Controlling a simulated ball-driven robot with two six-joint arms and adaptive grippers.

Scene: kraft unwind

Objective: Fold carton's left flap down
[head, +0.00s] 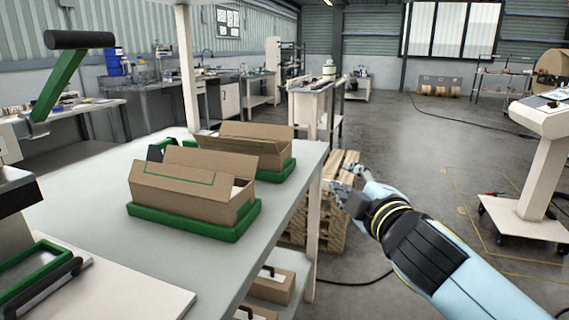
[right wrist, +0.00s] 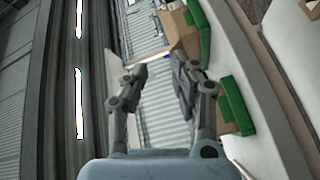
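A near brown carton (head: 183,195) sits in a green tray (head: 188,228) on the grey bench. It is open on top, with long flaps standing up and sloping outward and a green line on its front side. A second carton (head: 245,148) in a green tray (head: 277,172) stands behind it. My right gripper (head: 347,186) is off the bench's right edge, apart from both cartons. In the right wrist view its two fingers (right wrist: 160,75) are spread with nothing between them. Green trays also show there at the right (right wrist: 232,103). My left gripper is out of view.
The bench (head: 100,225) has free room left of the cartons and a white board (head: 110,295) at its front. Wooden pallets (head: 335,225) are stacked beyond its right edge. More cartons (head: 272,284) lie on a shelf below. A white cart (head: 540,165) stands far right.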

